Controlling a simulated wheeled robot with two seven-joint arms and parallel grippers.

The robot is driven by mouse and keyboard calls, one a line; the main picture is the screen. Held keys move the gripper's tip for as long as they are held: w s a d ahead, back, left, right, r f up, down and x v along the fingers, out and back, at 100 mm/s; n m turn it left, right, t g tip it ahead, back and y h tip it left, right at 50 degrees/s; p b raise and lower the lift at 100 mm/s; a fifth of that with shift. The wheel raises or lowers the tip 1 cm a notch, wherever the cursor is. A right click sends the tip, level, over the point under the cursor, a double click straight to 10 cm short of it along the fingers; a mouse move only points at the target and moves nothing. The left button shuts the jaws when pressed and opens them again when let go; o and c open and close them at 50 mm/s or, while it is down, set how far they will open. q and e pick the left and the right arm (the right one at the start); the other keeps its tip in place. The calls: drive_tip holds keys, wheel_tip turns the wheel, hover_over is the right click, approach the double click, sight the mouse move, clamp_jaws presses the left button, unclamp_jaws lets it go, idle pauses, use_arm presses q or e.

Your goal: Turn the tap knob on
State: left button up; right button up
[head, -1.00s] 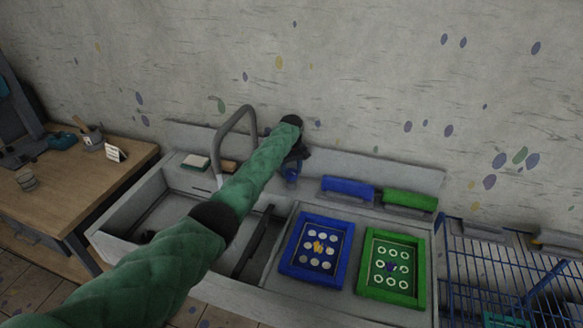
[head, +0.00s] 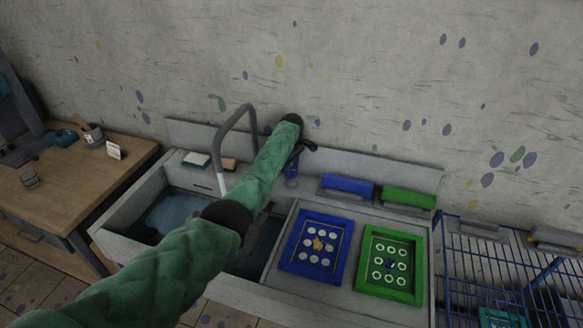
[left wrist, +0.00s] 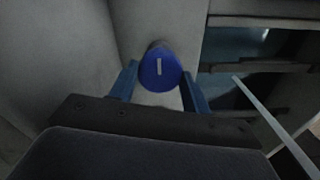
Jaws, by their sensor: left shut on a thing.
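The tap (head: 235,118) is a grey bent spout standing over the sink (head: 118,232). A thin pale stream comes from its end, and blue water shows in the basin. The tap knob (left wrist: 160,70) is round and blue with a short white mark, seen face-on in the left wrist view. My left gripper (left wrist: 160,77) has its blue fingers on either side of the knob and is shut on it. In the head view one blue finger of my left gripper (head: 291,170) shows below the dark wrist; my green arm hides the knob there. My right gripper is not in view.
A blue frame (head: 343,270) and a green frame (head: 420,270) lie on the counter right of the sink. A blue block and a green block stand behind them. A wooden table (head: 75,190) is at left, a blue wire rack (head: 455,265) at right.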

sight(292, 169)
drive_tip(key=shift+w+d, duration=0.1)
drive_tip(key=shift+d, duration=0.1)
use_arm(q)
drive_tip(key=o, duration=1)
drive_tip(key=shift+c, duration=0.2)
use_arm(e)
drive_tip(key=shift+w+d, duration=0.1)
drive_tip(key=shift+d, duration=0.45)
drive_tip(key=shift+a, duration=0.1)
use_arm(q)
drive_tip(key=shift+r, duration=0.25)
wheel_tip(292, 169, up, 6)
drive_tip(key=b, duration=0.2)
drive_tip(key=shift+w+f+b, duration=0.1)
drive_tip(key=shift+f+b, duration=0.1)
drive_tip(key=shift+b, duration=0.2)
drive_tip(key=shift+r, duration=0.85)
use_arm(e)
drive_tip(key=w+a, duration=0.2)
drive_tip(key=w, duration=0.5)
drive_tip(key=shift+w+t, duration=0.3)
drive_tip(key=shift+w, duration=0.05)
